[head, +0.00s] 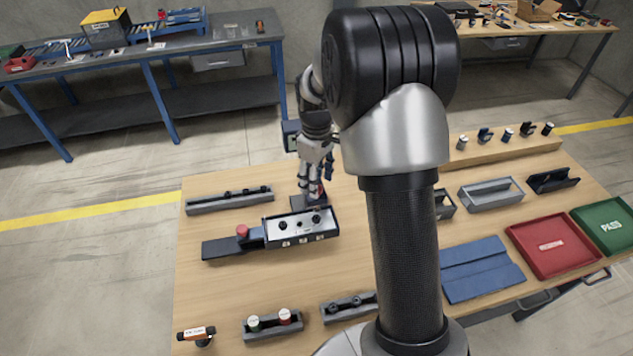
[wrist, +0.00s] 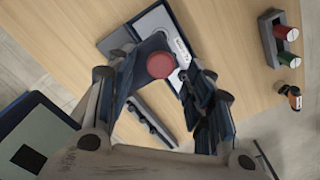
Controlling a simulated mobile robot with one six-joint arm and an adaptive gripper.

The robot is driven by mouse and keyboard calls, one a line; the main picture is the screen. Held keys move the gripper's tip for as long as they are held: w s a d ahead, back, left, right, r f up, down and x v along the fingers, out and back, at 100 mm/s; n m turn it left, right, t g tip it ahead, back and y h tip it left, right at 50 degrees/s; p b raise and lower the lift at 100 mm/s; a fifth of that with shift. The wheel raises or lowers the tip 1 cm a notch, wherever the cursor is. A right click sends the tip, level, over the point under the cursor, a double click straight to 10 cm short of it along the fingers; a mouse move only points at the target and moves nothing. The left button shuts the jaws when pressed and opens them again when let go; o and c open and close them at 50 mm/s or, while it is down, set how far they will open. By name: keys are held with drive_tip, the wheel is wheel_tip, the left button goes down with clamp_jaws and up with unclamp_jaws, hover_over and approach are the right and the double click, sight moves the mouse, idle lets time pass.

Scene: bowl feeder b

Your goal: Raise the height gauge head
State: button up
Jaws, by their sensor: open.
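A dark base plate (head: 306,203) stands near the middle of the table under my gripper (head: 319,183). I take it for the foot of the height gauge; most of the gauge is hidden behind my arm and fingers. A round red knob (wrist: 160,65) on a dark blue block shows between the spread fingers of my gripper (wrist: 158,85) in the wrist view. A blue housing (wrist: 32,143) with a black square shows at the lower left there, possibly part of the gauge.
A grey rack (head: 232,202) lies to the left. A red tray (head: 552,262) and a green tray (head: 610,235) are at right.

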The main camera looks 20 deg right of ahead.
wheel_tip(320, 180, up, 10)
drive_tip(key=shift+r, duration=0.15)
drive_tip(key=shift+s, duration=0.1)
idle(0.5)
drive_tip(key=s+a+r+m+t+b, duration=0.1)
drive_tip(key=s+a+r+m+b, duration=0.15)
drive_tip(key=s, duration=0.45)
drive_tip(key=s+a+r+m+t+b, duration=0.1)
drive_tip(key=s+a+b, duration=0.25)
drive_tip(key=s, duration=0.35)
drive_tip(key=s+a+f+m+t+b, duration=0.1)
drive_tip(key=s+a+f+b, duration=0.1)
drive_tip(key=s, duration=0.4)
drive_tip(key=s+a+f+m+t+b, duration=0.1)
drive_tip(key=s+a+f+m+b, duration=0.1)
drive_tip(key=s+f, duration=0.2)
drive_tip(key=s, duration=0.3)
drive_tip(key=shift+s+a+t, duration=0.15)
drive_tip(key=shift+a+t, duration=0.05)
drive_tip(key=shift+t, duration=0.1)
